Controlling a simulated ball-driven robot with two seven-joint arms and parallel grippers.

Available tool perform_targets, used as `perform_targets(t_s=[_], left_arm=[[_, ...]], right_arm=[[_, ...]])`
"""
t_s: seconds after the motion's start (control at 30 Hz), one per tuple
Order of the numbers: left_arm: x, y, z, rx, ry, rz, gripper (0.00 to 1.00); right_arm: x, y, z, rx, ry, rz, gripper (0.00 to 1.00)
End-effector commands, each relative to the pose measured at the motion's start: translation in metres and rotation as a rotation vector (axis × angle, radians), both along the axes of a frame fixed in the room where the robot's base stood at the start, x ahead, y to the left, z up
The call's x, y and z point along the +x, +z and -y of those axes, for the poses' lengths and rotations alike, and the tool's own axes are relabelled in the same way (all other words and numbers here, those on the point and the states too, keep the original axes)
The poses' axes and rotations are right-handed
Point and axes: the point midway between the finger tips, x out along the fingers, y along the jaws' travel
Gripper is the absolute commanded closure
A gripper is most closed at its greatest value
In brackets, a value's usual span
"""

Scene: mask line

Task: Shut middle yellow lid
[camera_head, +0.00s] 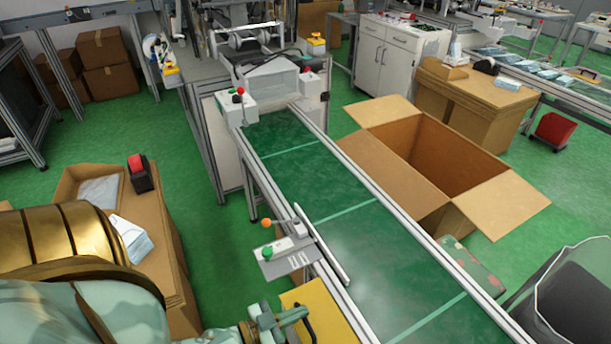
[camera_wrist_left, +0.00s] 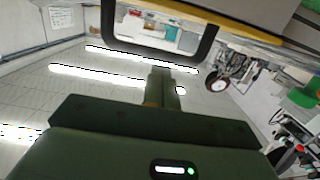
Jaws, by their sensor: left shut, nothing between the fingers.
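A flat yellow panel (camera_head: 320,312) shows at the bottom edge of the head view, beside the near side of the conveyor. It is cut off by the picture's edge, and I cannot tell whether it is the middle lid or how far it is open. My left gripper (camera_head: 283,321) is at the panel's left edge, shut and empty; I cannot tell if it touches. My right gripper is not in view.
The green conveyor (camera_head: 370,235) runs along the right, with a control box (camera_head: 285,255) with an orange-knobbed lever on its near rail. An open cardboard box (camera_head: 440,150) stands beyond it. Another carton (camera_head: 165,245) stands left, behind my arm.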

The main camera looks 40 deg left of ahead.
Motion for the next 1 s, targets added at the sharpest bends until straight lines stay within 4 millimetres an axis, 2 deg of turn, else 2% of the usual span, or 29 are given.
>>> perform_targets(t_s=[0.23,0.8,0.93,1.0], left_arm=[[-0.006,-0.011,-0.002,0.001,0.0,-0.002,1.0],[-0.01,-0.017,-0.002,0.006,-0.001,-0.014,1.0],[-0.009,-0.013,-0.002,0.005,-0.002,-0.013,1.0],[-0.007,-0.003,-0.003,0.005,-0.001,-0.01,1.0]], right_arm=[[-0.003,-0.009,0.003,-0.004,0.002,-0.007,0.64],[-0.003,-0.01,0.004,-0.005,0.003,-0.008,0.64],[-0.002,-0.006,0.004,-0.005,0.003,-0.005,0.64],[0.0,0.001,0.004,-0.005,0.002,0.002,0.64]])
